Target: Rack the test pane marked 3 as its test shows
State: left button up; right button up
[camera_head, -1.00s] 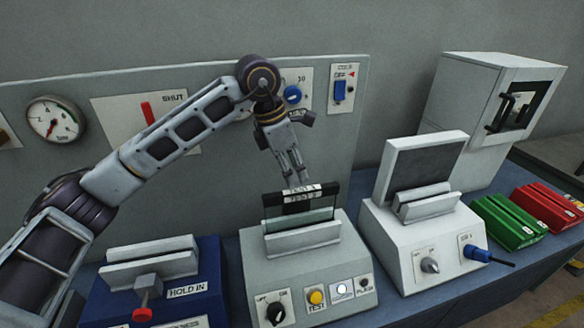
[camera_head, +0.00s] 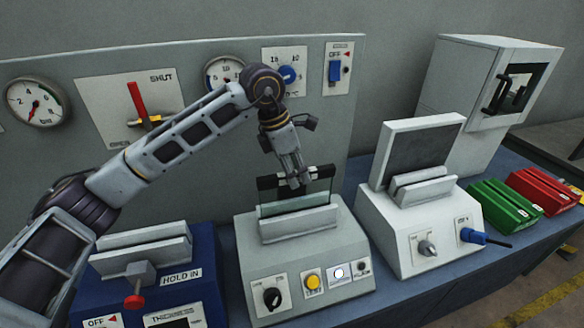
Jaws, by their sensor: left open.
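The test pane (camera_head: 318,202) is a clear sheet with a black top bar. It stands upright in the slot of the grey tester (camera_head: 255,252). Its label is largely covered by my gripper in this view. My left gripper (camera_head: 298,182) is open, pointing down at the middle of the pane's top bar; whether its fingers straddle the bar or touch it I cannot tell. The tester's front has a black knob (camera_head: 271,297), a yellow button (camera_head: 313,281) and a bright white lamp (camera_head: 339,272). A green rack (camera_head: 503,204) and a red rack (camera_head: 543,190) lie at the right. My right gripper is not in view.
A blue "HOLD IN" fixture (camera_head: 205,290) stands left of the tester. A white unit with a dark screen (camera_head: 425,148) stands right of it, before a white cabinet (camera_head: 460,95). A panel with gauges (camera_head: 36,102) and a red lever (camera_head: 137,105) stands behind.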

pick_arm(q)
jog(key=shift+b+x, duration=0.75)
jog(key=shift+x, duration=0.45)
jog(key=shift+c, duration=0.6)
grip_shut()
jog(key=shift+w+r, duration=0.1)
jog(key=shift+r, duration=0.1)
